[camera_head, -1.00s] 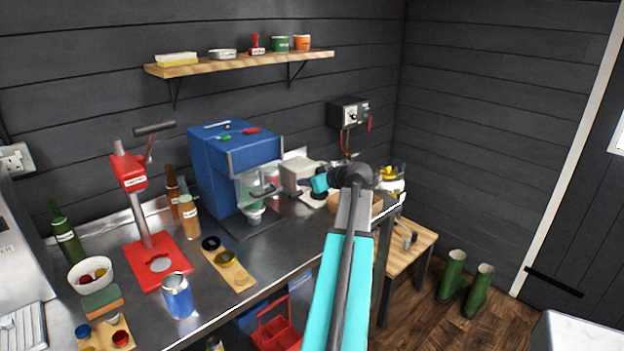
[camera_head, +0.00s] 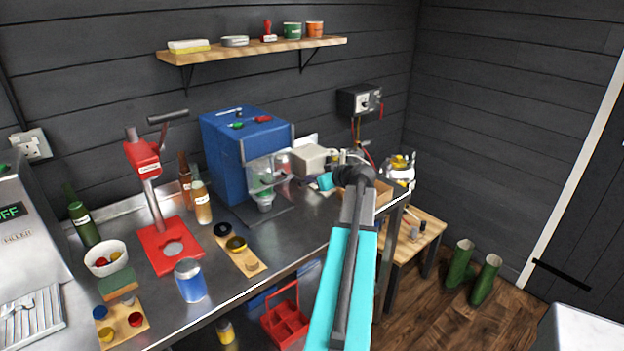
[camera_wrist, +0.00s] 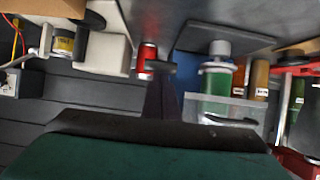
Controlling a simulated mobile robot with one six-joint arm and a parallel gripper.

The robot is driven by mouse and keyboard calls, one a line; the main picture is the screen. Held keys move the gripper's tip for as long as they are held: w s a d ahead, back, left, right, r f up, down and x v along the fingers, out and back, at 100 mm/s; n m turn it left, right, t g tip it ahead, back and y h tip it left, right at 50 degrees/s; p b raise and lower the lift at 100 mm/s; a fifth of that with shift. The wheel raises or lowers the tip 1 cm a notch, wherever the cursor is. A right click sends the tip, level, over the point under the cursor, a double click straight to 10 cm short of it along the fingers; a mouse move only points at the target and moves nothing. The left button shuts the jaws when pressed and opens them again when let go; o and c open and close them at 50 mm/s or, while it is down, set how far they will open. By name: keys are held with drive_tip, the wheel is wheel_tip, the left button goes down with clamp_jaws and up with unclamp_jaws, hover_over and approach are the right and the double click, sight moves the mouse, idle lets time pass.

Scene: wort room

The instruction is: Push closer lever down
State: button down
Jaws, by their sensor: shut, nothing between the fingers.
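The closer (camera_head: 144,155) is a red bench capper standing on the steel counter at left in the head view. Its lever (camera_head: 168,116) has a dark handle sticking out to the right near the top, raised above the red head. Its base plate is empty. Part of the closer's red frame (camera_wrist: 297,69) shows at the right edge of the wrist view. My gripper (camera_wrist: 161,75) is shut and empty in the wrist view, apart from the closer. In the head view my arm reaches toward the counter right of the blue machine, and the fingertips are hard to make out there.
The blue machine (camera_head: 228,155) with a clear guard stands between the closer and my arm. Bottles (camera_head: 201,204), a blue can (camera_head: 190,281), a white bowl (camera_head: 105,260) and a wooden cap board (camera_head: 239,251) crowd around the closer. A wooden shelf (camera_head: 250,49) hangs above.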

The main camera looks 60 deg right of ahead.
drive_tip(key=shift+f, duration=0.1)
drive_tip(key=f+b, duration=0.1)
drive_tip(key=b, duration=0.1)
drive_tip(key=f+b, duration=0.2)
drive_tip(key=b, duration=0.1)
drive_tip(key=f+b, duration=0.1)
drive_tip(key=b, duration=0.1)
drive_tip(key=shift+s+a+f, duration=0.15)
drive_tip(key=shift+s+f, duration=0.25)
idle(0.5)
drive_tip(key=b+v, duration=0.2)
drive_tip(key=v, duration=1.1)
drive_tip(key=shift+s+r, duration=0.1)
idle(0.4)
